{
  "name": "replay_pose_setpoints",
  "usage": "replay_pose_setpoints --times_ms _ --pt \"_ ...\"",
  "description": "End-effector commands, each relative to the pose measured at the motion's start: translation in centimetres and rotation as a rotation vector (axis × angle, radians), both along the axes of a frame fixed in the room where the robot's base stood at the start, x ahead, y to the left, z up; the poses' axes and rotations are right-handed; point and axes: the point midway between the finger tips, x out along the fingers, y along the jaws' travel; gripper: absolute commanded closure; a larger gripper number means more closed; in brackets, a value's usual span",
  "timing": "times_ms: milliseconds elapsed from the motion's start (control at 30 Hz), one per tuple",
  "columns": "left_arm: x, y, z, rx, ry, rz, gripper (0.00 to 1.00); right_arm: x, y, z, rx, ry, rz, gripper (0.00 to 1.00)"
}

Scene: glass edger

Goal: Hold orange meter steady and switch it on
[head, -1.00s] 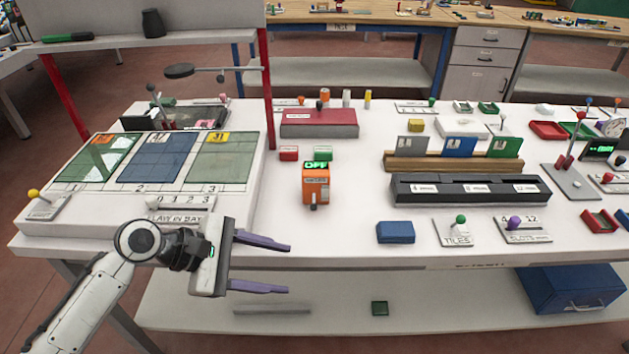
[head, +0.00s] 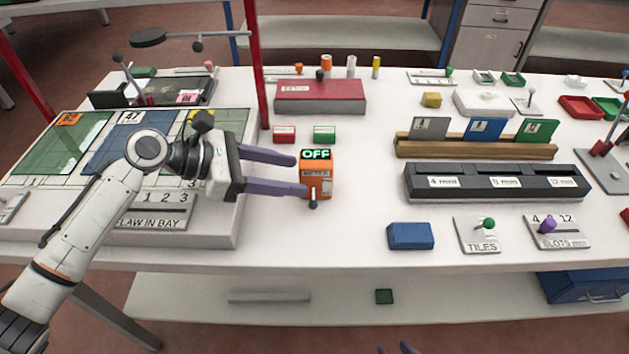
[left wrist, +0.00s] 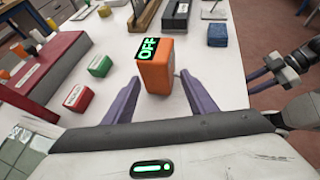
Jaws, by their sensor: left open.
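The orange meter (head: 317,182) stands upright on the white table, with a green "OFF" lit on its dark top display. A small dark lever (head: 313,204) sticks out low on its front. My left gripper (head: 301,175) is open, its purple fingers reaching from the left to the meter's left side. In the left wrist view the meter (left wrist: 156,70) stands between and just beyond the fingertips; I cannot tell whether they touch it. My right gripper (head: 396,349) shows only its parted fingertips at the bottom edge; it also appears in the left wrist view (left wrist: 255,80), away from the meter.
Red (head: 284,134) and green (head: 324,134) blocks sit behind the meter, with a dark red box (head: 320,98) beyond. A blue block (head: 411,236) and a black slotted rack (head: 490,184) stand to the right. A red post (head: 254,70) rises at back left. Table in front is clear.

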Motion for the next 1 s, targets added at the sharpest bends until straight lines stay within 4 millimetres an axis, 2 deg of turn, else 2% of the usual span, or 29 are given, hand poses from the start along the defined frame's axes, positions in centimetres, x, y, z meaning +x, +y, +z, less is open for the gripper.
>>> replay_pose_setpoints --times_ms 33,100,167,400,833,967,1000 --pt "0.2 -0.8 -1.1 -0.001 -0.003 -0.002 0.48 0.0 0.0 -1.6 0.000 0.001 0.000 0.69" --pt "0.5 -1.6 -1.6 0.000 -0.002 -0.002 0.48 0.0 0.0 -2.5 0.000 0.001 0.000 0.69" --pt "0.6 -2.3 -1.0 -0.001 0.004 -0.001 0.48 -0.1 0.0 -1.1 -0.002 0.008 0.000 0.69" --pt "1.2 -4.2 -2.4 0.001 0.003 -0.002 0.48 0.4 0.0 0.2 0.001 -0.009 0.000 0.69" --pt "1.4 -4.7 -2.9 0.002 0.001 -0.002 0.48 0.6 0.0 0.3 0.001 -0.012 0.001 0.69" --pt "1.4 -4.7 -2.8 0.002 0.001 -0.002 0.70 0.5 0.0 0.3 0.002 -0.012 0.000 0.69" --pt "1.4 -4.7 -2.8 0.002 0.001 -0.002 0.72 0.5 0.0 0.3 0.002 -0.012 0.000 0.69"
